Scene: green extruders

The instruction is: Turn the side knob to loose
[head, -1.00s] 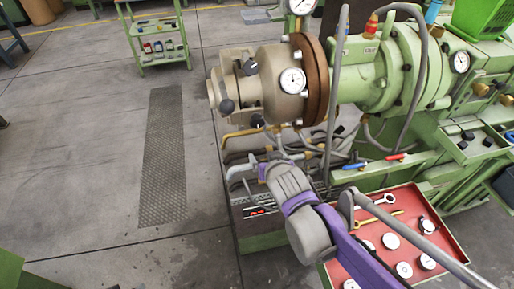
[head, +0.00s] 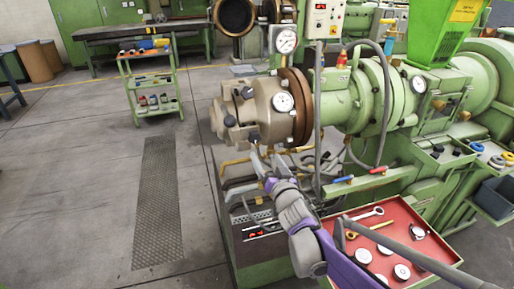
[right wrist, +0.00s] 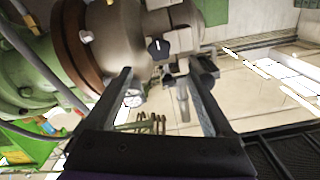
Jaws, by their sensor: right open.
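The tan extruder head (head: 255,110) has several black knobs. One black knob (head: 253,136) is on its near lower side, and another (head: 246,92) is higher on its front. I cannot tell which one is the side knob. My right gripper (head: 262,158) is open just below the lower knob, pointing up at it. In the right wrist view, the open jaws (right wrist: 164,88) have nothing between them. A black knob (right wrist: 158,47) shows beyond the fingertips and apart from them. My left gripper is out of view.
Hoses and brass pipes run below the head. A red tray (head: 440,250) with tools lies under my right arm. A green cart (head: 150,85) stands back left. The floor at left is clear.

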